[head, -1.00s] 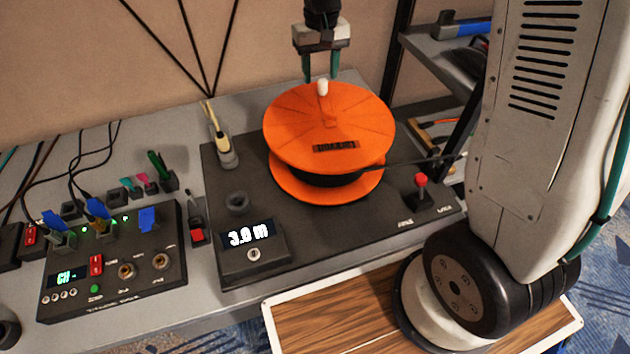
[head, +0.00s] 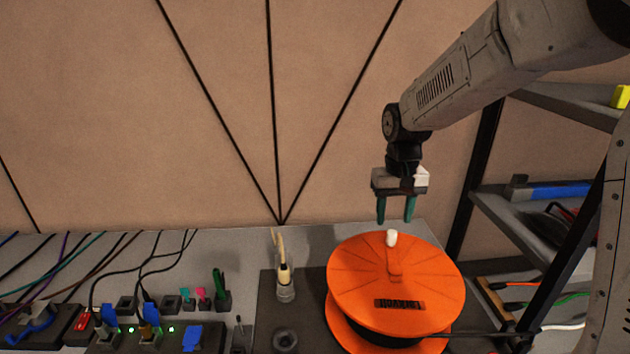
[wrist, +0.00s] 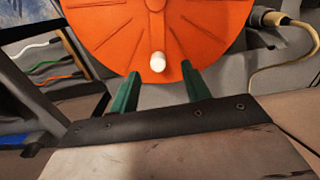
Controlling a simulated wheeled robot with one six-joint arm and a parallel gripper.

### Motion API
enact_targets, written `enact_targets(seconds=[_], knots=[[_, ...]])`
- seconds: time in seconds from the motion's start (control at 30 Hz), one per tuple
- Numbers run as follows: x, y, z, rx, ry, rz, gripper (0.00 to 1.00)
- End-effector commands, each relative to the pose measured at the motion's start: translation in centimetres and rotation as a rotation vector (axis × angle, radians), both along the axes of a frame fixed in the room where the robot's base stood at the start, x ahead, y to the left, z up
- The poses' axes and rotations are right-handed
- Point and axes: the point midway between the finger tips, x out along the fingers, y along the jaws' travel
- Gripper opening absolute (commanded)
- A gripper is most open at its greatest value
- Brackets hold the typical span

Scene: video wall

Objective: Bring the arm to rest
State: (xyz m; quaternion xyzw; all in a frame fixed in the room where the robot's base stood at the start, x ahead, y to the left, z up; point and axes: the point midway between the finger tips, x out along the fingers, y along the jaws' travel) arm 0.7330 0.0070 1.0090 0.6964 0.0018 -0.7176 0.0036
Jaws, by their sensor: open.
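My gripper (head: 396,210) hangs above the orange cable reel (head: 395,280), its two green fingers pointing down. The fingers are apart with nothing between them. The white knob (head: 391,238) on the reel's crank stands just below the fingertips in the head view. In the wrist view the white knob (wrist: 157,62) shows beyond and between the fingers (wrist: 160,90), apart from them. My arm reaches in from the upper right of the head view.
A grey shelf rack (head: 540,220) with cables and a blue-handled tool stands to the right. A plug in a holder (head: 285,285) stands left of the reel. A panel with blue connectors (head: 150,335) is at lower left. The wall above the bench is clear.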

Motion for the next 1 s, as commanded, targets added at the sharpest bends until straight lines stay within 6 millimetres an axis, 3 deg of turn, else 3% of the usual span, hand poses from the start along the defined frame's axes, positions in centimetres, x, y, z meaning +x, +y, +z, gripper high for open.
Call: enact_targets(seconds=[0.07,0.13,0.5,0.7,0.9,1.0], knots=[[-1.9,-0.1,-0.8,-0.003,0.048,0.007,0.47],[-4.4,-0.4,-0.2,-0.005,0.077,0.015,0.47],[-17.7,-2.2,5.3,-0.003,0.085,0.023,0.47],[-24.2,-2.9,6.9,-0.001,0.042,0.017,0.47],[-29.2,-3.4,7.6,-0.001,-0.032,0.007,0.47],[-30.5,-3.5,7.9,0.0,-0.075,0.0,0.47]])
